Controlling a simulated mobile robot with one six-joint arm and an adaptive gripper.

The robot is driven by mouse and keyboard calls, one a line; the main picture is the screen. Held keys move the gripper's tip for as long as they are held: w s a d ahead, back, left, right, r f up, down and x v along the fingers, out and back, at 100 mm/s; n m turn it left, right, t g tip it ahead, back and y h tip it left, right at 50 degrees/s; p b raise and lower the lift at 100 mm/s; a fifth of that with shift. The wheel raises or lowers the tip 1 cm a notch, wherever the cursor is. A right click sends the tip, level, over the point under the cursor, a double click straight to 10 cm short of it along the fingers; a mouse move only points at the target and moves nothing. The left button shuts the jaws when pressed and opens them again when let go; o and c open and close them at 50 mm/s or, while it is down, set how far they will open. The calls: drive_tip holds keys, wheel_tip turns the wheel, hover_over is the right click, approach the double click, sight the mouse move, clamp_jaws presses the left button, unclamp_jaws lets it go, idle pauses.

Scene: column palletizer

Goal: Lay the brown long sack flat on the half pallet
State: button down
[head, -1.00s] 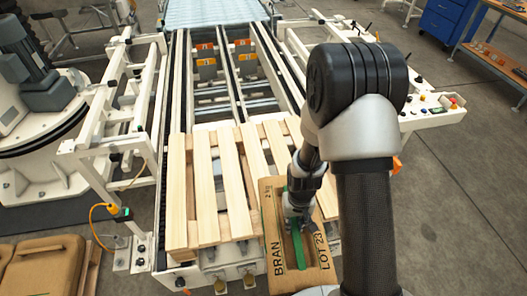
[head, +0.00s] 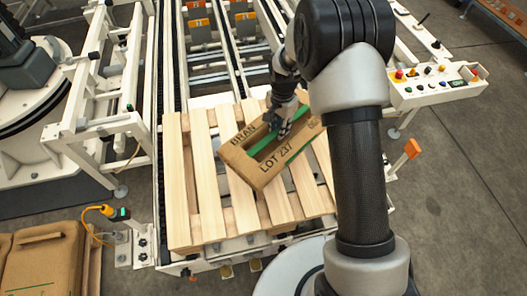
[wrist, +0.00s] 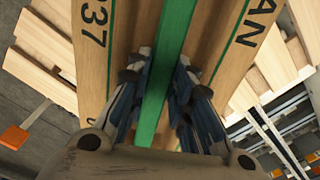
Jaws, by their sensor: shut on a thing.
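The brown long sack (head: 243,165), printed "BRAN" and "LOT 237" with a green band along its middle, is over the right part of the wooden half pallet (head: 207,192) in the head view. It is turned diagonally to the slats. My gripper (head: 275,123) is shut on the sack at the green band. In the wrist view the gripper (wrist: 160,90) has its fingers on either side of the green band of the sack (wrist: 222,45). I cannot tell whether the sack touches the slats. Part of the sack is hidden behind my gripper.
The half pallet lies on a conveyor frame (head: 158,120) with rails. Other brown sacks (head: 45,262) lie at the lower left. A control panel (head: 437,82) with buttons stands at the right. The left slats of the pallet are bare.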

drive_tip(key=w+a+r+m, duration=0.3)
drive_tip(key=w+r+m, duration=0.1)
drive_tip(key=w+a+r+m, duration=0.2)
drive_tip(key=r, duration=0.1)
drive_tip(key=shift+w+a, duration=0.25)
drive_tip(key=shift+a, duration=0.05)
drive_tip(key=shift+w+a, duration=0.1)
wheel_tip(320, 180, down, 20)
drive_tip(key=b, duration=0.5)
drive_tip(key=shift+w+r, duration=0.1)
drive_tip(key=shift+r, duration=0.1)
drive_tip(key=c, duration=1.9)
unclamp_jaws()
drive_tip(key=shift+s+f+b, duration=0.2)
drive_tip(key=shift+f+b, duration=0.1)
drive_tip(key=o, duration=0.5)
drive_tip(key=shift+r, duration=0.1)
